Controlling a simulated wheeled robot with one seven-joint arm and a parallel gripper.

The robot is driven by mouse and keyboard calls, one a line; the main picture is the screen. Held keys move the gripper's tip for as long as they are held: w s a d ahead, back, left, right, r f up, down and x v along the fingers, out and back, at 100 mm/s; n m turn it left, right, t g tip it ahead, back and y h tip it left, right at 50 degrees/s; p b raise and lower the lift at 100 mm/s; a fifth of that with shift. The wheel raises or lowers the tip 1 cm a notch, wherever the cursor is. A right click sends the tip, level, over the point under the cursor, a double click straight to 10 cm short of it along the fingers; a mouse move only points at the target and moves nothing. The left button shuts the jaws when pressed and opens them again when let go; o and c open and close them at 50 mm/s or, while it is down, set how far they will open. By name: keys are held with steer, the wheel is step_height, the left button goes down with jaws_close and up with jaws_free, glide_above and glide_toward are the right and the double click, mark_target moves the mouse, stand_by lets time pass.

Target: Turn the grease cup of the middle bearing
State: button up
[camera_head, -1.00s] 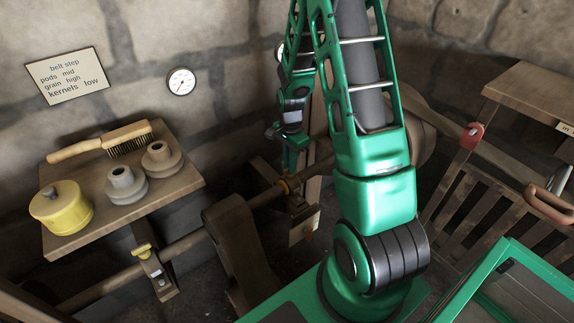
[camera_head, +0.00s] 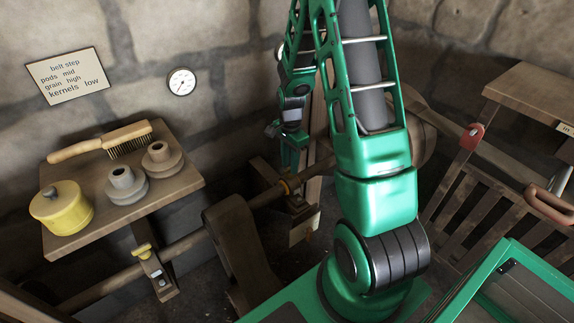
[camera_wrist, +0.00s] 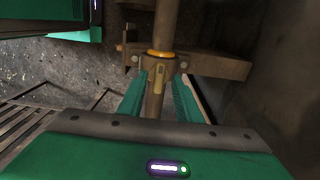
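The middle bearing (camera_head: 298,203) carries the shaft below my gripper, with a small yellow ring or cup (camera_head: 284,187) at its top left. In the wrist view, the bearing block (camera_wrist: 205,64) crosses the shaft, and a yellow-orange ring (camera_wrist: 160,53) sits round the shaft. My gripper (camera_wrist: 160,92) is open, its two green fingers on either side of the shaft and a small tan fitting (camera_wrist: 158,75). I cannot tell whether the fingers touch anything. In the head view, my gripper (camera_head: 291,155) is small and dark above the bearing. The grease cup's exact outline is unclear.
A belt (camera_head: 238,245) hangs between the bearings. A slatted wooden frame (camera_head: 480,205) is at right.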

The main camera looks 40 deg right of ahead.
mark_target(289, 167)
step_height(289, 167, up, 10)
stand_by(0.4)
stand_by(0.4)
steer(key=s+a+r+n, duration=0.1)
steer(key=s+r+n, duration=0.2)
steer(key=s, duration=0.6)
steer(key=s+a+r+n, duration=0.1)
steer(key=s+r+n, duration=0.3)
steer(key=s, duration=0.6)
steer(key=s+a+r+n, duration=0.1)
steer(key=s+r+n, duration=0.3)
steer(key=s+r, duration=0.3)
steer(key=shift+s+a, duration=0.2)
steer(key=shift+s, duration=1.05)
